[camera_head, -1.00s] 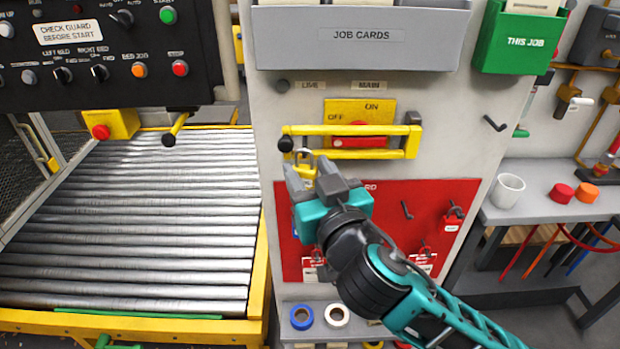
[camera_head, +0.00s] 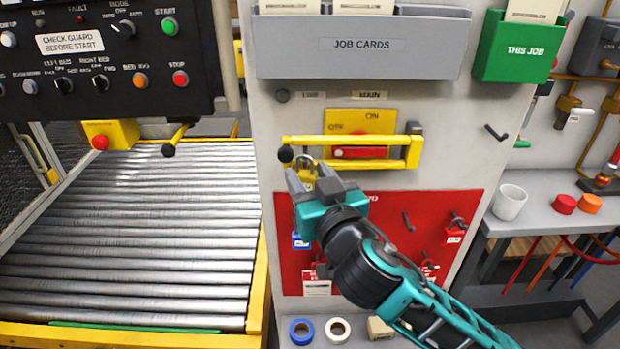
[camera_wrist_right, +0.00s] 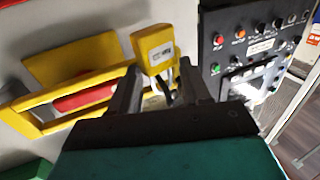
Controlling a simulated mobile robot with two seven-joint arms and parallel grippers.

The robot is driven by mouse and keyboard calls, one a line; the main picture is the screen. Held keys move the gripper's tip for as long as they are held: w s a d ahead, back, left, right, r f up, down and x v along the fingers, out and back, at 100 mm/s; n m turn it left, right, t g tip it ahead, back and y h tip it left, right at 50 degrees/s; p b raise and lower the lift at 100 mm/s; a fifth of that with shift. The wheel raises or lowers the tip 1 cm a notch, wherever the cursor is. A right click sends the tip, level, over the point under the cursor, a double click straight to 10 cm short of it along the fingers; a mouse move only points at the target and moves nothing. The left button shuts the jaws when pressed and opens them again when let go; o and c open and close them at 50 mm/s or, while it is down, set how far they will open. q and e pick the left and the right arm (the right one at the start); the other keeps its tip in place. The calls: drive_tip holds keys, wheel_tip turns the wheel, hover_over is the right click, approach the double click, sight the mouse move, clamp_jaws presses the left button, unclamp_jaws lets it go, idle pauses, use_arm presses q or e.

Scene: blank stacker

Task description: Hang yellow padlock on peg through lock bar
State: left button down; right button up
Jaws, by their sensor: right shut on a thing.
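The yellow padlock (camera_head: 306,178) has a silver shackle and is held in my right gripper (camera_head: 314,180), just below the left end of the yellow lock bar (camera_head: 350,139). In the right wrist view the padlock (camera_wrist_right: 153,48) shows between the fingers of the right gripper (camera_wrist_right: 158,88). The black round peg end (camera_head: 286,153) is at the bar's left end. The shackle is close to it, and I cannot tell whether it is around the peg. The bar crosses in front of the red switch handle (camera_head: 358,153). My left gripper is not in view.
A red board (camera_head: 445,210) with hooks and red padlocks is below the bar. A grey job card holder (camera_head: 362,45) is above it. A roller conveyor (camera_head: 130,240) stands left. A white mug (camera_head: 510,202) is on the right shelf.

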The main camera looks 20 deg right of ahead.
idle(0.3)
drive_tip(key=o, duration=1.2)
drive_tip(key=shift+s+d, duration=0.1)
drive_tip(key=s, duration=0.6)
drive_tip(key=s+p, duration=0.1)
drive_tip(key=s, duration=0.5)
drive_tip(key=shift+s+d, duration=0.2)
drive_tip(key=shift+s, duration=0.2)
